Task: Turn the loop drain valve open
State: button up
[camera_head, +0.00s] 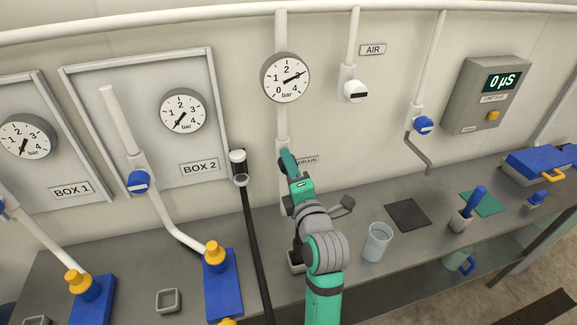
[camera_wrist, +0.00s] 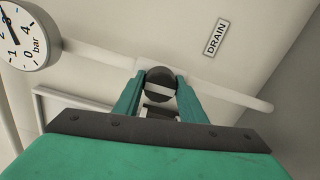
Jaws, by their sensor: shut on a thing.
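The drain valve has a round dark knob with a pale bar across its face, seen in the wrist view (camera_wrist: 161,78). It sits on a white pipe (camera_wrist: 235,95) beside the DRAIN label (camera_wrist: 216,37). The pale bar runs from one finger towards the other, roughly along the pipe. My gripper (camera_wrist: 160,95) has its two green fingers closed on either side of the knob. In the head view my gripper (camera_head: 288,160) is at the wall pipe under a gauge and covers most of the valve. The DRAIN label (camera_head: 307,160) is partly covered there.
The drain gauge (camera_head: 285,77) hangs above on the same pipe. A black hose (camera_head: 256,240) with a white-capped fitting (camera_head: 238,165) stands left of my arm. A clear cup (camera_head: 377,242) and a dark mat (camera_head: 408,214) are on the bench to the right. An AIR valve (camera_head: 354,91) is up right.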

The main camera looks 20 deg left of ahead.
jog(key=o, duration=1.1)
jog(key=shift+c, duration=0.2)
jog(key=v, duration=1)
jog(key=shift+s+d, duration=0.2)
jog(key=shift+s, duration=0.15)
